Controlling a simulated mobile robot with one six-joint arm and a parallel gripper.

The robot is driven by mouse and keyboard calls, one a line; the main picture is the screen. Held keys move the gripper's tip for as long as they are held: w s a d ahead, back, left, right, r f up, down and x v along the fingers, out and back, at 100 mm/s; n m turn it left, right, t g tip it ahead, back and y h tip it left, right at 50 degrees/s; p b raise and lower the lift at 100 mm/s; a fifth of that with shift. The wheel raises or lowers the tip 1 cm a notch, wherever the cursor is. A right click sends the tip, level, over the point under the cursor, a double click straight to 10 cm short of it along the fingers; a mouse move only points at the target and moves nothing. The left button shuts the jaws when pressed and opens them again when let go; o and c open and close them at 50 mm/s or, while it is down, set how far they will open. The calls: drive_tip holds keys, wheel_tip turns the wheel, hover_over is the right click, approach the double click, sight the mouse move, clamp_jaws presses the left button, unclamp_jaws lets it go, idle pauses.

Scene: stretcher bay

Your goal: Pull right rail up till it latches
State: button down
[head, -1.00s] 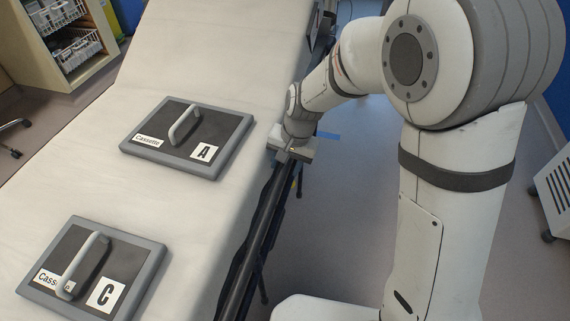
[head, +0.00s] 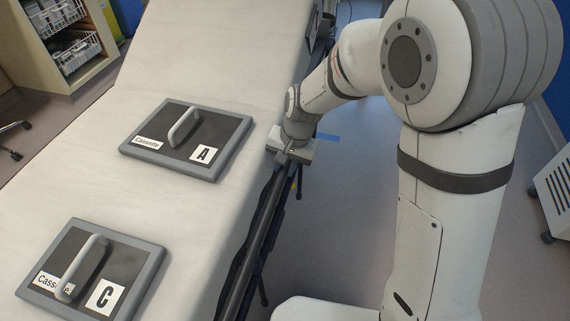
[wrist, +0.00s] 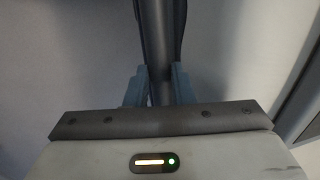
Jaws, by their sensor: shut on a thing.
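The right rail (head: 262,225) is a dark bar running along the right side of the stretcher (head: 215,85). It sits low, beside the mattress edge. My gripper (wrist: 158,82) is shut on the rail, with one finger on each side of the dark tube (wrist: 154,35) in the wrist view. In the head view my wrist hides the fingers and the part of the rail they hold. The latch cannot be made out in either view.
Cassette A (head: 221,153) and cassette C (head: 138,262) lie on the mattress left of the rail. A shelf unit with baskets (head: 68,38) stands at the upper left. A white slotted unit (head: 558,190) is at the right. Floor (head: 345,200) shows right of the rail.

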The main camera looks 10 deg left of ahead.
wheel_tip(320, 180, up, 30)
drive_tip(key=p, duration=2.1)
drive_tip(key=c, duration=1.3)
unclamp_jaws()
drive_tip(key=shift+f, duration=0.15)
drive_tip(key=shift+o, duration=0.2)
wheel_tip(320, 180, up, 8)
drive_tip(key=d, duration=0.1)
drive_tip(key=shift+d+f+p, duration=0.15)
drive_tip(key=shift+d+p, duration=0.1)
drive_tip(key=shift+p, duration=0.15)
